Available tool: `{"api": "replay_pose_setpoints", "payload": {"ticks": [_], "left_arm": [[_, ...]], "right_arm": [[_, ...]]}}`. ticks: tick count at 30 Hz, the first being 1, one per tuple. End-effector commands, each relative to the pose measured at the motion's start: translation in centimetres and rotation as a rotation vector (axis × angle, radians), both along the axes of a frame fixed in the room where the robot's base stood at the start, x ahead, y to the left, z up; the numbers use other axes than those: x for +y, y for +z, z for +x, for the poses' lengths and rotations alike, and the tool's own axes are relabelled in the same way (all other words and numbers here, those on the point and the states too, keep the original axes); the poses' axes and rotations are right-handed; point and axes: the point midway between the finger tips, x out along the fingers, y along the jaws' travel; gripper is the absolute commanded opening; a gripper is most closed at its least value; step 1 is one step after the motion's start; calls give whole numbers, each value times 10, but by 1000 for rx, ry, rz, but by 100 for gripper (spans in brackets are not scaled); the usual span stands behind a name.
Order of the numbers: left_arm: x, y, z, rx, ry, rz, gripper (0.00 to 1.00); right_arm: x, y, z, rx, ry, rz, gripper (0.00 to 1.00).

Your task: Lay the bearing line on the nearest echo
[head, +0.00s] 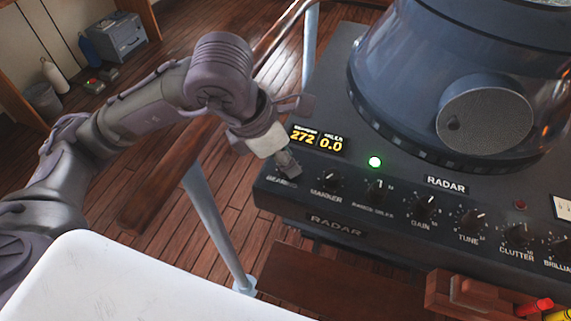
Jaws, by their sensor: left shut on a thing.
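The radar console (400,165) fills the right half of the head view, its front panel facing me. Its display (318,139) reads 272 and 0.0 in yellow digits. A green lamp (375,162) is lit. My left gripper (289,166) is at the panel's left end, shut on the bearing knob, which it mostly hides; the label below is partly covered. The marker knob (330,179) is just right of the gripper, apart from it. My right gripper is not in view.
More knobs run right along the panel, among them gain (425,202) and tune (471,220). A wooden rail (170,175) on a pale post (217,225) stands left of the console. A red wooden holder (470,297) is at bottom right.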

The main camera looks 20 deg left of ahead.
Motion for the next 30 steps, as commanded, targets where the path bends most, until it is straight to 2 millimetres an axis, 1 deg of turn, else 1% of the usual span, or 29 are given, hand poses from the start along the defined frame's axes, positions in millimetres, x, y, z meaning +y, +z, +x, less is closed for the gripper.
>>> {"api": "replay_pose_setpoints", "payload": {"ticks": [1,3,12,21,30], "left_arm": [[-1,-3,0,-4,37,0,0],[-1,-3,0,-5,93,-1,0],[-1,-1,0,-3,281,-1,0],[-1,0,-1,-1,360,-1,0],[-1,1,-1,0,370,-1,0]], "right_arm": [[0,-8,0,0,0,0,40],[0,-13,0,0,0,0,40],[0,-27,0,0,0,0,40],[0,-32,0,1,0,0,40],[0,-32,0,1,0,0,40]]}}
